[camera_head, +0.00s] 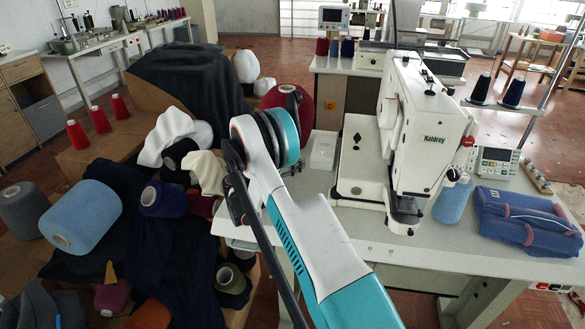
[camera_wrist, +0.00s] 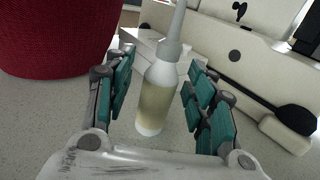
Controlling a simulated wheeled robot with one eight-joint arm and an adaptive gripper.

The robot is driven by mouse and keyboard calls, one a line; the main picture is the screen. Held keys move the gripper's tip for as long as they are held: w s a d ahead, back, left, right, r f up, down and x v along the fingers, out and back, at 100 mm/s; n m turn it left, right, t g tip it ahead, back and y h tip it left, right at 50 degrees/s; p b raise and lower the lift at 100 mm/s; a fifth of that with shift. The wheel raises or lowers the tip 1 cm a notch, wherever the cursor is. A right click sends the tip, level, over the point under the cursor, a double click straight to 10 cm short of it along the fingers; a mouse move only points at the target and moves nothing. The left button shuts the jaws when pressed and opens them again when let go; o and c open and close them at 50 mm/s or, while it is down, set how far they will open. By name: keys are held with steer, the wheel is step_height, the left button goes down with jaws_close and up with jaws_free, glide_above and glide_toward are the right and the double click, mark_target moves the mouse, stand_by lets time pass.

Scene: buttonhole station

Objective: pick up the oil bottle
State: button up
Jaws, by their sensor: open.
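The oil bottle (camera_wrist: 157,97) stands upright on the pale speckled tabletop in the wrist view. It is white and translucent, with a yellowish content and a grey tapered nozzle that runs past the top edge of the view. My gripper (camera_wrist: 160,78) is open, with one teal-padded finger to each side of the bottle. Gaps show between the bottle and both fingers. In the head view my arm reaches over the left part of the worktable, and I cannot make out the bottle or the fingers there.
A large dark red yarn cone (camera_wrist: 55,35) stands close to the left finger. The white sewing machine (camera_head: 425,130) stands to the right of my arm. A small white box (camera_head: 323,150) lies between them. A folded blue garment (camera_head: 525,218) is at the table's right.

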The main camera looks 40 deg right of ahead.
steer(key=shift+c, duration=0.5)
jaws_close()
steer(key=shift+r, duration=0.2)
step_height(320, 180, up, 20)
steer(key=p, duration=0.7)
steer(key=shift+f, duration=0.15)
